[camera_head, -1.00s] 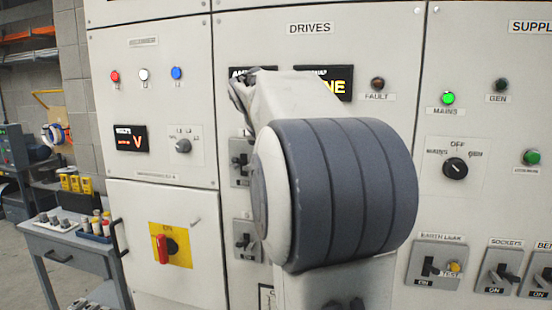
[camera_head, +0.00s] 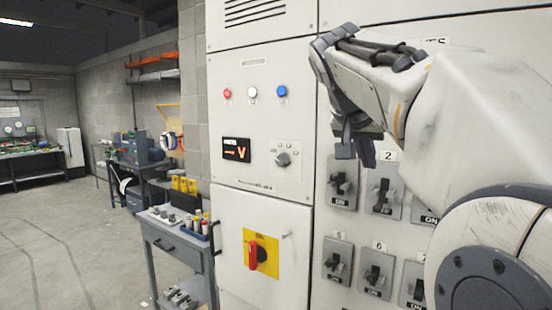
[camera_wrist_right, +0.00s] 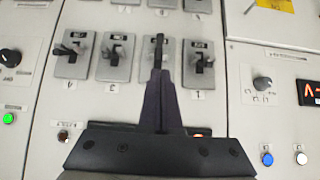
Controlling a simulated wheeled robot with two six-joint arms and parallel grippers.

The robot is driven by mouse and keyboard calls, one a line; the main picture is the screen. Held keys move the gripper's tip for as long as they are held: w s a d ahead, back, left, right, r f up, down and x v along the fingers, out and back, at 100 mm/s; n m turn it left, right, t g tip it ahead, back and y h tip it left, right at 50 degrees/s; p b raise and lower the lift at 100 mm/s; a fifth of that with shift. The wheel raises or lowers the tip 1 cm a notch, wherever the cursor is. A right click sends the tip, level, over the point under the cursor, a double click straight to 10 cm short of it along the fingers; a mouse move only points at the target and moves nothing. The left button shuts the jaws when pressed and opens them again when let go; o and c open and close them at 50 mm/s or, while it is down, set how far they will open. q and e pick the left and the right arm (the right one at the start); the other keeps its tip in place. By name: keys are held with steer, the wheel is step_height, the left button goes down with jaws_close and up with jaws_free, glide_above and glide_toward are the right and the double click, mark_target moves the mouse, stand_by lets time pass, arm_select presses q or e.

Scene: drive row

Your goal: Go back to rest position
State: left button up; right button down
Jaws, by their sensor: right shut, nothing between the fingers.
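My right gripper (camera_head: 356,150) is in front of the upper part of the drives panel, its arm coming in from the right. Its fingers point down in the head view. In the right wrist view the fingers of my right gripper (camera_wrist_right: 160,78) are shut together with nothing between them. They overlap one breaker switch there; I cannot tell how far off they are. My left gripper is not in view. The arm hides much of the drives panel.
Breaker switches (camera_head: 342,185) sit below the gripper. The left cabinet has a red rotary handle (camera_head: 257,255) on yellow and a selector knob (camera_head: 283,159). A grey trolley (camera_head: 172,243) stands left of it. The floor (camera_head: 60,235) further left is mostly clear.

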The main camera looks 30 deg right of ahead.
stand_by(0.3)
steer(key=w+a+f+n+y, duration=0.3)
steer(key=a+f+n+y, duration=0.5)
steer(key=a+f, duration=1.15)
steer(key=s+a+f+n+g+y, duration=0.1)
steer(key=s+a+f+n+g, duration=0.3)
steer(key=s+a+f+n, duration=0.7)
steer(key=s+a+f, duration=0.5)
steer(key=s, duration=0.2)
steer(key=shift+s+a+f+n, duration=0.15)
steer(key=shift+s+f+n, duration=0.15)
steer(key=shift+s+f, duration=0.1)
steer(key=shift+a, duration=0.1)
